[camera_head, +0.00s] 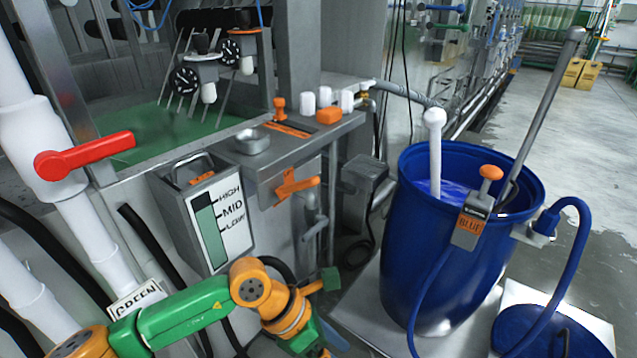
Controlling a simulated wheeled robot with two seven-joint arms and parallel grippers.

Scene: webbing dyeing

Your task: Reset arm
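My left arm (184,314), with green and orange links, comes in from the bottom left. It bends at an orange joint, and its far part runs down towards the bottom edge beside the grey machine. I cannot make out its fingertips; its gripper does not clearly show. My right arm and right gripper are not in view. No object is seen held.
A blue barrel (443,263) with blue liquid stands at the right, a blue lid (548,335) below it. A level gauge box (220,222), an orange valve handle (296,186) and a red lever (86,156) are near my arm. Open floor (580,160) lies far right.

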